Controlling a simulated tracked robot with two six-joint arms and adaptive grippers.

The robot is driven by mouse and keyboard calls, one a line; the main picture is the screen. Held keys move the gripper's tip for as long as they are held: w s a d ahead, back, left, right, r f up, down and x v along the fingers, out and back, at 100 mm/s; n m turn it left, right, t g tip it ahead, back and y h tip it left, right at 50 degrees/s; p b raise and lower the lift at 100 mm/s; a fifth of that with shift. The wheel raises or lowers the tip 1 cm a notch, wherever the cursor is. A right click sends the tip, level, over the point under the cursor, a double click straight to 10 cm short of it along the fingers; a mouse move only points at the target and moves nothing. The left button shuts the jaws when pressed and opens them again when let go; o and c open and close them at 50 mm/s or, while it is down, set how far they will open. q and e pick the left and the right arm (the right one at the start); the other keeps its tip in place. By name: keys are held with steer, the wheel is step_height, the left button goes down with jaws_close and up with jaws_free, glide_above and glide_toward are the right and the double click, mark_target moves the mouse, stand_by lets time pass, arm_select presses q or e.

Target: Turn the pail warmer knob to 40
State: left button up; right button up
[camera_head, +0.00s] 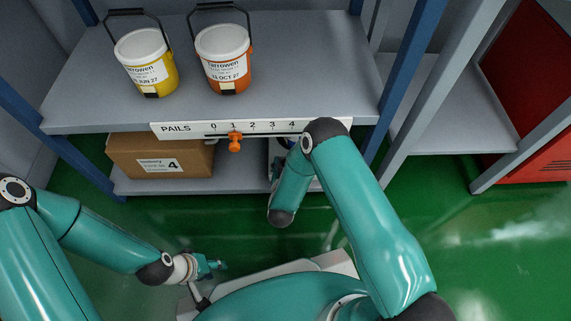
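I see no dial or mark reading 40. The shelf front carries a white strip (185,129) labelled PAILS, with a scale showing 0 to 4 and its right end hidden behind my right arm. An orange knob (235,144) sits on the strip's dark slot, just below the mark 1. A yellow pail (160,78) and an orange pail (236,71) with white lids stand on the shelf above. My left gripper (212,266) is low, below the shelf and apart from the knob; its fingers are too small to read. My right gripper does not show.
A cardboard box (128,154) labelled 4 lies on the lower shelf (210,185). Blue posts (412,70) flank the shelf. A grey rack (440,120) and a red cabinet (525,170) stand to the right. Green floor (480,260) is clear at the right.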

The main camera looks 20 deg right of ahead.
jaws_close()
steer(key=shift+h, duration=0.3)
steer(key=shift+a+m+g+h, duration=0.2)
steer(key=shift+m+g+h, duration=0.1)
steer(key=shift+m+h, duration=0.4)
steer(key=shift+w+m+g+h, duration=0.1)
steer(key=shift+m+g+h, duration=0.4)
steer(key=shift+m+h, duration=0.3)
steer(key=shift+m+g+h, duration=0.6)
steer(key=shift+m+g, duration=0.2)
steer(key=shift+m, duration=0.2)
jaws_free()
